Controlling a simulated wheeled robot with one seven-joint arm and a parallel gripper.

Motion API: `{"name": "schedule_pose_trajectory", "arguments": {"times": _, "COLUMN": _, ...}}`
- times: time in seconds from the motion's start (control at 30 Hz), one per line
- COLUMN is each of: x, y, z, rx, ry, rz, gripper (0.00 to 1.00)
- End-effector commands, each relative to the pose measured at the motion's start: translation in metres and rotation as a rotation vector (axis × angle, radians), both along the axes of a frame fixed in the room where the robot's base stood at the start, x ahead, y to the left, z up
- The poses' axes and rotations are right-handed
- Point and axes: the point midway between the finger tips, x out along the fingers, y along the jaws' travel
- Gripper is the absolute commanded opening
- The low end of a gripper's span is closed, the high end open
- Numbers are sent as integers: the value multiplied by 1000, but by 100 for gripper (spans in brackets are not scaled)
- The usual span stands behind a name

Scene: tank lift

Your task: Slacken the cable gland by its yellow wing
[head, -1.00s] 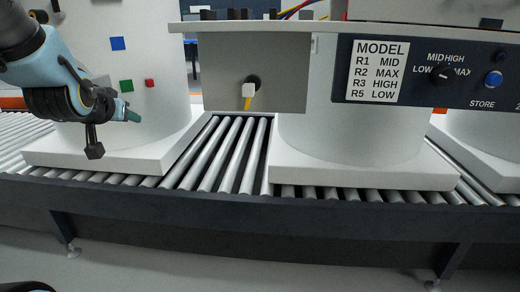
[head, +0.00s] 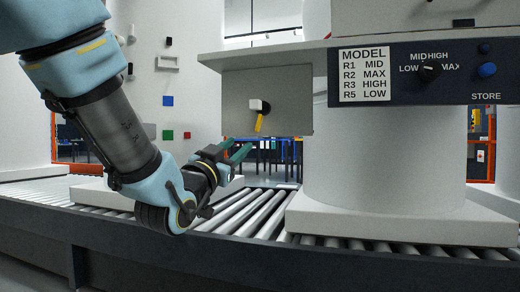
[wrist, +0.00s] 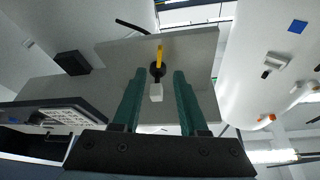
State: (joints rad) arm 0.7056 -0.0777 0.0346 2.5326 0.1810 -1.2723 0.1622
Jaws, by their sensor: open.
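The cable gland (head: 265,107) is a small dark round fitting on a grey plate (head: 290,98), with a white block (head: 255,104) at it. Its yellow wing (head: 259,123) points down, slightly tilted. My gripper (head: 241,149) is open and empty, just below and left of the wing, its green fingers pointing toward the plate. In the wrist view, the gland (wrist: 157,69) and the yellow wing (wrist: 160,56) appear between and beyond the two fingertips (wrist: 160,72). The white block shows there too (wrist: 156,92). I see no contact with the wing.
A dark control panel (head: 440,72) with a knob, a blue button and a MODEL label (head: 367,75) is right of the plate. A white tank (head: 380,165) stands below it on the roller conveyor (head: 235,212).

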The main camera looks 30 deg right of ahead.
Motion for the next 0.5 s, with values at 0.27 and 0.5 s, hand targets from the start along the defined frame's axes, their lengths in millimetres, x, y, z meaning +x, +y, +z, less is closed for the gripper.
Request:
{"name": "schedule_pose_trajectory", "arguments": {"times": 0.27, "x": 5, "y": -7, "z": 9, "rx": 1, "ry": 2, "rz": -3, "gripper": 42}}
{"name": "schedule_pose_trajectory", "arguments": {"times": 0.5, "x": 12, "y": -14, "z": 13, "rx": 2, "ry": 3, "rz": -3, "gripper": 42}}
